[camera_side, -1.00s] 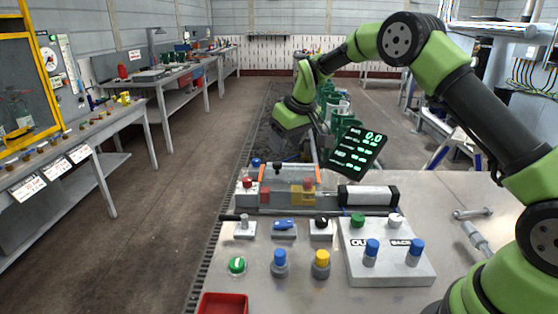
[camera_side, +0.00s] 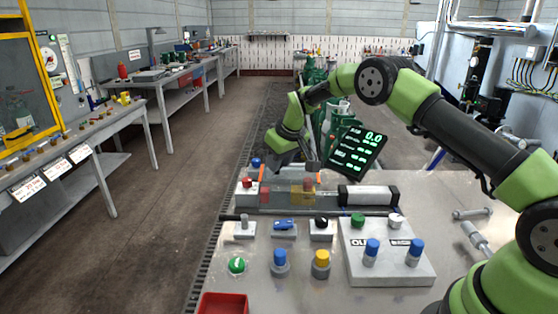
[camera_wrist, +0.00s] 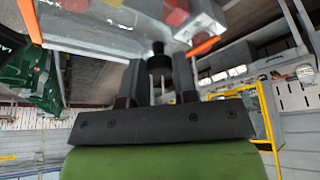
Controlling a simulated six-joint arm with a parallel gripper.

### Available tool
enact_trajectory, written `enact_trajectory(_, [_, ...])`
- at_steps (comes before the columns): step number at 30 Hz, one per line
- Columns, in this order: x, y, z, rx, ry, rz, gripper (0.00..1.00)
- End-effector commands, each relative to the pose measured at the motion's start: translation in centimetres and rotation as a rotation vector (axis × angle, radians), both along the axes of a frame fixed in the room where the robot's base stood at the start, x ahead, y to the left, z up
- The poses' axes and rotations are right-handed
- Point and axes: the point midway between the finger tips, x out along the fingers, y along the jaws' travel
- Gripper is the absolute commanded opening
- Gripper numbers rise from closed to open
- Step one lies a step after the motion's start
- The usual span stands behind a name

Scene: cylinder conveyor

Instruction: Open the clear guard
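The clear guard (camera_side: 272,181) is a see-through cover with orange edge strips over the conveyor section on the bench. Its orange edges also show in the wrist view (camera_wrist: 203,47). A black knob (camera_wrist: 158,60) lies between the two dark fingers of my gripper (camera_wrist: 158,70), with a gap visible on both sides. My gripper is open and looks empty. In the side view my gripper (camera_side: 289,160) is low over the guard's far side, its fingertips hard to make out. The guard looks closed.
A red button box (camera_side: 247,190) stands left of the guard, and a white cylinder (camera_side: 368,196) right of it. Several knobs, switches and a grey panel (camera_side: 390,270) fill the bench front. A lit display (camera_side: 357,150) hangs beside my wrist. Green machinery stands behind.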

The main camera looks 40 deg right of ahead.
Motion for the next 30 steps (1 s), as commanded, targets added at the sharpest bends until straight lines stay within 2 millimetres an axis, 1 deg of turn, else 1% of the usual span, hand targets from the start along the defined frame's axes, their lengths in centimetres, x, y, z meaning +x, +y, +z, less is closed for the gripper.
enact_trajectory(7, [-0.2,-0.2,0.0,0.001,0.001,-0.001,0.00])
enact_trajectory(11, [-1.0,-1.0,0.1,0.002,0.003,-0.004,0.00])
enact_trajectory(17, [-3.5,-3.4,0.1,0.002,0.005,-0.008,0.00])
enact_trajectory(27, [-8.8,-8.8,0.1,0.002,0.003,-0.010,0.00])
enact_trajectory(30, [-10.1,-10.0,0.0,0.003,0.004,-0.009,0.00])
